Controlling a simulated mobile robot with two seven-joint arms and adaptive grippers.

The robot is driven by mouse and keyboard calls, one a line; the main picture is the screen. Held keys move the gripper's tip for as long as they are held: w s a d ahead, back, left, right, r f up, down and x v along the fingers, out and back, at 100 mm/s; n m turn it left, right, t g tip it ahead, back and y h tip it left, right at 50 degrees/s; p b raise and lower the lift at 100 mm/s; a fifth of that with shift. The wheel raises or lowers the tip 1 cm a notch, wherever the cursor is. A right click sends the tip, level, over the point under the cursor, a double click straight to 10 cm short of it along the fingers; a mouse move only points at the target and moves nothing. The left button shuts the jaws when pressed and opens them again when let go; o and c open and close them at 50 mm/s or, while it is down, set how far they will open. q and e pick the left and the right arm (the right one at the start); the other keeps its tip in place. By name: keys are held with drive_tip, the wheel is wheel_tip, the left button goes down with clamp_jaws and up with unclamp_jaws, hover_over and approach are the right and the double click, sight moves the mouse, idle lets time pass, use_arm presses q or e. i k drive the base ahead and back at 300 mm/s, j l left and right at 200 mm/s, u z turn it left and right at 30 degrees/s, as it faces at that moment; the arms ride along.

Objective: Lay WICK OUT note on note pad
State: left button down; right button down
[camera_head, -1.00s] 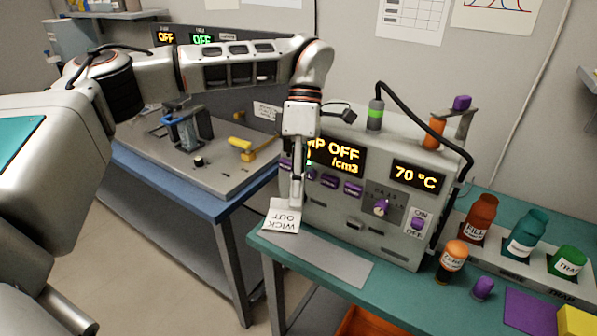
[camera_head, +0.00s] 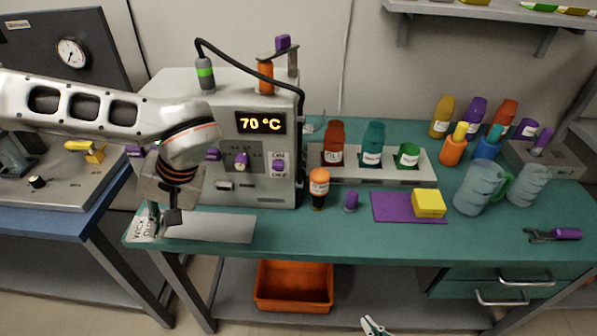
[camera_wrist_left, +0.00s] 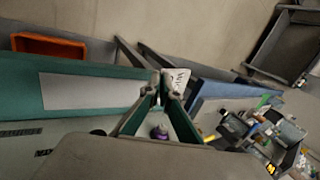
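My left gripper (camera_head: 155,212) points down at the left front corner of the teal bench. It is shut on the white WICK OUT note (camera_head: 140,230), which hangs from the fingertips beside the left end of a flat grey sheet (camera_head: 215,227). In the left wrist view the note (camera_wrist_left: 177,78) sits between the fingertips (camera_wrist_left: 164,90), with the grey sheet (camera_wrist_left: 90,91) to the left. I cannot tell for sure which item is the note pad; the grey sheet is bare. A white and teal tip, seemingly my right gripper (camera_head: 374,326), shows at the bottom edge; its opening is unclear.
The grey device with the 70 °C display (camera_head: 262,123) stands behind the sheet. An orange-capped bottle (camera_head: 319,188), a purple cap (camera_head: 351,201) and a purple mat (camera_head: 390,207) with a yellow block (camera_head: 429,203) are to the right. An orange bin (camera_head: 293,286) is below.

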sight(429, 200)
drive_tip(key=l+z, duration=0.1)
drive_tip(key=l, duration=1.1)
drive_tip(key=i+l+z, duration=0.1)
drive_tip(key=l, duration=1.05)
